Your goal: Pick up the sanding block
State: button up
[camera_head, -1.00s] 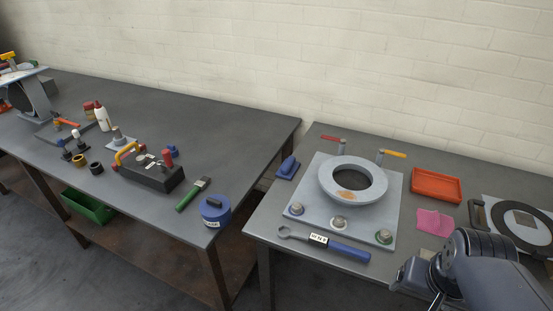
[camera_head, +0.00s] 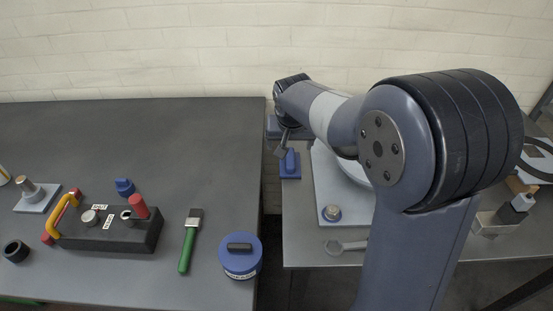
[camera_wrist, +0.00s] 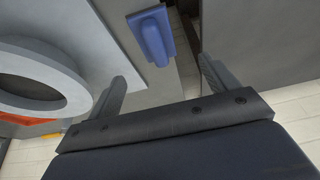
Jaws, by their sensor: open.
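The blue block with a raised grip on top, which looks like the sanding block (camera_head: 291,167), lies at the left edge of the right table, beside the pale plate. In the wrist view the blue block (camera_wrist: 153,37) lies ahead of my gripper (camera_wrist: 163,72), roughly between the lines of its two fingers but beyond their tips. The fingers are spread apart with nothing between them. In the head view my arm reaches over the right table and the gripper end is close to the block, partly hidden by my arm.
A pale plate (camera_head: 324,186) with a grey ring (camera_wrist: 72,82) is right beside the block. A gap separates the two tables. The left table (camera_head: 130,125) holds a blue round canister (camera_head: 240,262), a green-handled brush (camera_head: 188,245) and a black box (camera_head: 135,235).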

aim_at(290, 156)
jog(key=x, duration=1)
jog(key=shift+d+p, duration=0.3)
jog(key=shift+p, duration=0.05)
jog(key=shift+f+b, duration=0.25)
jog(key=shift+b, duration=0.05)
jog(key=shift+c, duration=0.5)
jog(key=c, duration=1.1)
jog(key=shift+o, duration=0.2)
jog(key=shift+r+p, duration=0.45)
jog(key=shift+p, duration=0.05)
notch_tip(290, 156, up, 10)
jog(key=shift+f, duration=0.15)
